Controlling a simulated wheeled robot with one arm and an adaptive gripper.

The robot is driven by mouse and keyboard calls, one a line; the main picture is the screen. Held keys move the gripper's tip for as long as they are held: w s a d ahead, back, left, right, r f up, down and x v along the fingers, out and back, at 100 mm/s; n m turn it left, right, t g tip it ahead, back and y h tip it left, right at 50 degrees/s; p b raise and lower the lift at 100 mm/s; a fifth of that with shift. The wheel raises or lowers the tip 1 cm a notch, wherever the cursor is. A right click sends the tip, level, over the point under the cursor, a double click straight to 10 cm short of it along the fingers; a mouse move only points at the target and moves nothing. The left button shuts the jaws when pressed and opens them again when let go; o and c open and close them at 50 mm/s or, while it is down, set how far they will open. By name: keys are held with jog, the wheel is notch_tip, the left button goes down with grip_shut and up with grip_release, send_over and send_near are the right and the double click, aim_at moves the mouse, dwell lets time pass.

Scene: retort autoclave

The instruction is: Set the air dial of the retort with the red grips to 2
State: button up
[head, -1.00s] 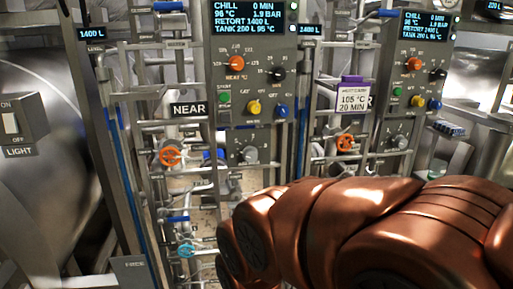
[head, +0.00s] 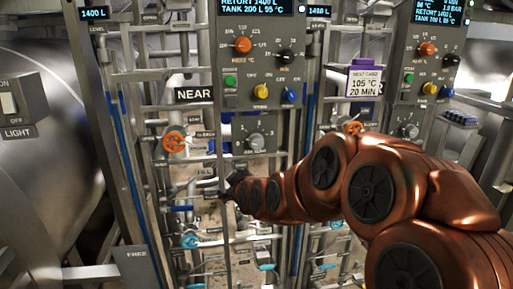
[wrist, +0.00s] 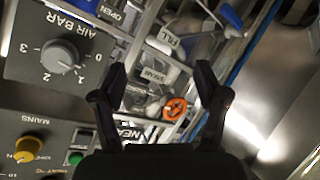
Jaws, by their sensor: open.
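An air dial (wrist: 60,57), a grey knob on a panel marked AIR BAR with 0 to 3, is at the upper left in the wrist view. Its mark seems to face near 1, but this is hard to read. In the head view one air dial (head: 255,141) is low on the near panel and another (head: 409,130) on the right panel. No red grips show clearly, so I cannot tell which retort has them. My gripper (wrist: 162,75) is open and empty, with the dial left of its fingers. In the head view its dark end is small, below the near dial.
Orange handwheels (head: 174,141) and a blue valve wheel (head: 189,242) stand among the pipes. A yellow knob (head: 261,91) and other knobs sit above the near dial. A light switch box (head: 12,105) is at far left.

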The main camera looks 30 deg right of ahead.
aim_at(257, 144)
jog(key=w+d+r+t+h, duration=0.1)
jog(key=d+r, duration=0.1)
jog(key=d, duration=0.2)
jog(key=w+d+r+t+h, duration=0.1)
jog(key=d+r+h, duration=0.1)
jog(key=d, duration=0.1)
jog(key=w+d+r+t+h, duration=0.1)
jog(key=d+r+h, duration=0.1)
jog(key=d, duration=0.2)
jog(key=shift+w+d+b, duration=0.15)
jog(key=shift+d+b, duration=0.15)
jog(key=shift+d, duration=0.05)
jog(key=shift+p+x, duration=0.85)
jog(key=shift+x, duration=2.55)
jog(key=c, duration=1.2)
